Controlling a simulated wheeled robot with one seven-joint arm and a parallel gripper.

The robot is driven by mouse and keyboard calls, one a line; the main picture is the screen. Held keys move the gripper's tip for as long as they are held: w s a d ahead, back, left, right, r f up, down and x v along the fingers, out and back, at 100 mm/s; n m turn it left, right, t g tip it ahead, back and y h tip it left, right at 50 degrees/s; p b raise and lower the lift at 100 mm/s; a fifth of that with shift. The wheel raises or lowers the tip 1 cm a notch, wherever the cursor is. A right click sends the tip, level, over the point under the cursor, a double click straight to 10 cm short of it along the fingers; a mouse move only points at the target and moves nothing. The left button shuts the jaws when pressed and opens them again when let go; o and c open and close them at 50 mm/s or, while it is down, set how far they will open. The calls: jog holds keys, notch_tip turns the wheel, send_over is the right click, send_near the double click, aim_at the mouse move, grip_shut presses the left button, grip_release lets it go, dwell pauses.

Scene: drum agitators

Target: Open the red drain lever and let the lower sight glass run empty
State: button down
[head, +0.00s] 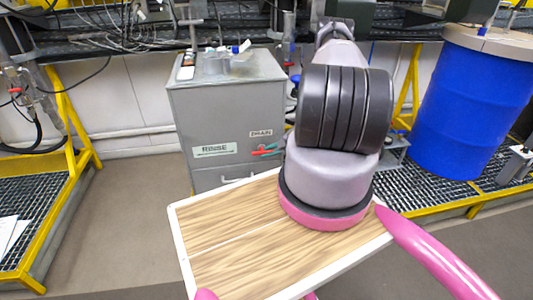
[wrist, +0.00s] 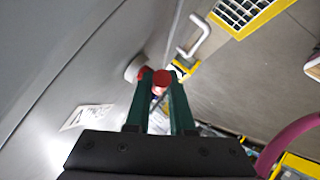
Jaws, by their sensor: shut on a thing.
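The red drain lever (head: 270,146) is on the front of the grey cabinet (head: 225,120), just below the DRAIN label (head: 261,133). In the wrist view its red end (wrist: 161,77) shows between the green fingertips of my gripper (wrist: 160,86). My gripper is shut on the lever.
A RINSE label (head: 214,150) is on the cabinet's left front. A pale drawer handle (wrist: 195,35) sticks out nearby. Small items and a post stand on the cabinet top. A blue drum (head: 470,100) stands right, and a yellow-framed grating (head: 40,205) left. Floor between is clear.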

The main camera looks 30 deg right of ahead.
jog(key=c, duration=1.1)
grip_release()
jog(key=v, duration=1)
jog(key=shift+s+d+r, duration=0.15)
jog(key=shift+s+d, duration=0.05)
jog(key=shift+d, duration=0.1)
